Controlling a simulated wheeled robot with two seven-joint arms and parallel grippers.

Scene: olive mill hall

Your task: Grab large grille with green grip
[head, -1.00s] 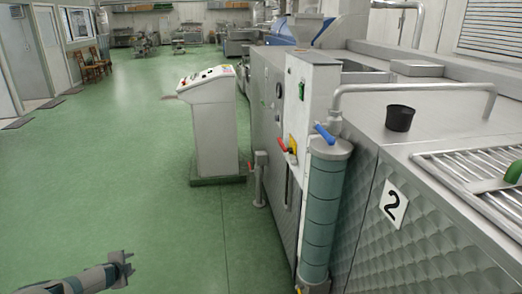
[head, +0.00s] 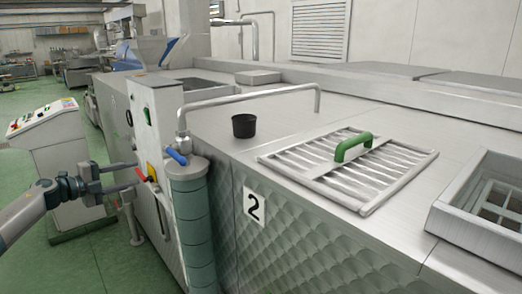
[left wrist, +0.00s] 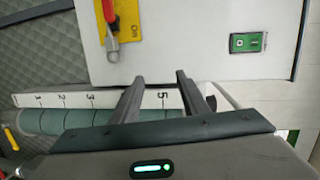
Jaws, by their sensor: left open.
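The large grille (head: 378,185) is a flat metal frame of parallel bars lying on top of the steel machine. Its green grip (head: 353,147) arches up from a crossbar at the middle of the grille. My left gripper (head: 134,175) is at the left of the head view, in front of the machine's end panel, well away from the grille. Its two fingers are apart with nothing between them. In the left wrist view the open fingers (left wrist: 157,92) point toward the panel and the numbered scale. The grille is not in that view. My right gripper is not in view.
A black cup (head: 244,126) stands on the machine top left of the grille, near a bent pipe (head: 250,99). A steel tray (head: 484,207) sits to the right.

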